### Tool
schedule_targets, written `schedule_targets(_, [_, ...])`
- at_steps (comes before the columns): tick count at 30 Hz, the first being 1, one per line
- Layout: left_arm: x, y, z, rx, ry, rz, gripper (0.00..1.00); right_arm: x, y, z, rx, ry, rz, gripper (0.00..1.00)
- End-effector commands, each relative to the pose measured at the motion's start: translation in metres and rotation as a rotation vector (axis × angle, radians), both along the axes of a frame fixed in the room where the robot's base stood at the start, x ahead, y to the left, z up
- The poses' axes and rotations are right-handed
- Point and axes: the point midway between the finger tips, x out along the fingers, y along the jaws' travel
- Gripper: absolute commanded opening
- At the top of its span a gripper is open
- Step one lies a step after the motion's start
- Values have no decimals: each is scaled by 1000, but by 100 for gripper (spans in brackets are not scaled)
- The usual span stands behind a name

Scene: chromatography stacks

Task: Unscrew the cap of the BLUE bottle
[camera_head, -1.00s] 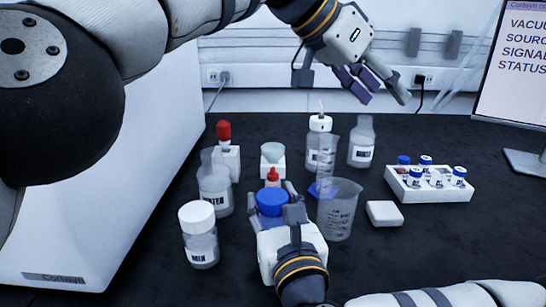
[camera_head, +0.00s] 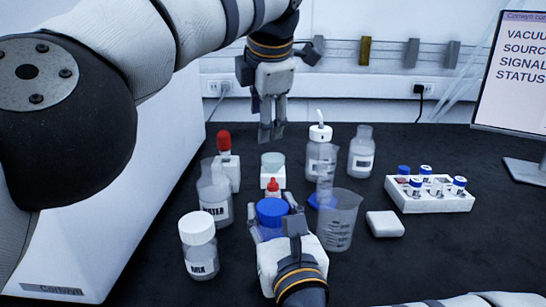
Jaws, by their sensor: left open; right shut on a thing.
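The blue bottle's cap (camera_head: 271,212) faces up near the middle front of the table. My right gripper (camera_head: 280,225) is shut around the blue bottle just below the cap; the bottle's body is mostly hidden by the gripper. My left gripper (camera_head: 271,133) is higher and farther back, pointing down with its fingers apart and empty. It hangs above and behind the blue cap, not touching it.
A white-capped MIX bottle (camera_head: 199,248) and a WATER bottle (camera_head: 215,196) stand to the left. A clear beaker (camera_head: 338,222) stands close on the right. A red-capped small bottle (camera_head: 273,186) is just behind. A vial rack (camera_head: 430,198) is farther right.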

Motion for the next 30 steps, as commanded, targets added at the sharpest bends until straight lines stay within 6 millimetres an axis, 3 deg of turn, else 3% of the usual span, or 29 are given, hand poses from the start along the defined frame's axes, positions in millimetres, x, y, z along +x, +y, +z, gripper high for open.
schedule_targets(4, [-64,-11,-26,-54,316,3,50,0,0,-2,0,4,1,0])
schedule_targets(9, [-107,-17,-32,-75,512,-19,50,0,0,-2,0,4,1,0])
schedule_targets(14, [-113,-17,-39,-74,546,-24,50,0,0,-2,0,4,1,0])
schedule_targets(19, [-114,-16,-61,-75,546,-24,50,0,0,-2,0,4,1,0])
schedule_targets(24, [-113,-16,-95,-75,543,-23,50,0,0,-2,0,5,1,0])
schedule_targets(30, [-113,-16,-111,-78,541,-22,50,0,0,-2,0,5,1,0])
